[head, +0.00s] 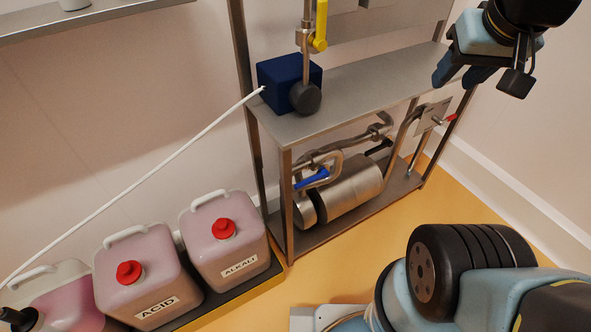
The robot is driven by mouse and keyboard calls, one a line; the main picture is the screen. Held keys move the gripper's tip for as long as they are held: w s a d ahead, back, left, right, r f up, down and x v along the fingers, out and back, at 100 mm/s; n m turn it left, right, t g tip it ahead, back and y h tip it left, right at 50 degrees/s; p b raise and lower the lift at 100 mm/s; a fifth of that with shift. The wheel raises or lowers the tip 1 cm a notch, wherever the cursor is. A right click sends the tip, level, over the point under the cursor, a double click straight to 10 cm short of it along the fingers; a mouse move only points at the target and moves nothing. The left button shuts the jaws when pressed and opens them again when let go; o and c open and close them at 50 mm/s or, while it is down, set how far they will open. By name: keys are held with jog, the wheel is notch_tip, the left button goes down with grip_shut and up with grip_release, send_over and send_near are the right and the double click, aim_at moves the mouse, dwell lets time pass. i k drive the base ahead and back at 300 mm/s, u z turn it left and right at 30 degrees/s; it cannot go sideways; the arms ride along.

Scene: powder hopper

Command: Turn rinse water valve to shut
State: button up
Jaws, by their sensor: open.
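No label naming the rinse water valve is readable. A blue lever handle (312,179) sits on steel pipework at the pump on the lower shelf, tilted up to the right. A yellow lever handle (320,26) stands upright beside the vertical pipe above the upper shelf. A small red handle (444,120) sticks out by a steel plate at the rack's right end. My gripper (478,80) is at the upper right, open, in front of the upper shelf's right end and apart from all three handles. Nothing shows between its fingers.
The steel rack (360,82) carries a dark blue box (284,80) and a steel pump (352,190). Acid (150,275) and alkali (222,240) canisters stand at the left in a dark tray. A white hose crosses above them. Yellow floor (450,200) is clear right of the rack.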

aim_at(324, 174)
jog(key=u, duration=0.1)
jog(key=k, duration=0.9)
jog(key=u, duration=0.45)
jog(key=i, duration=0.5)
jog(key=z, duration=0.05)
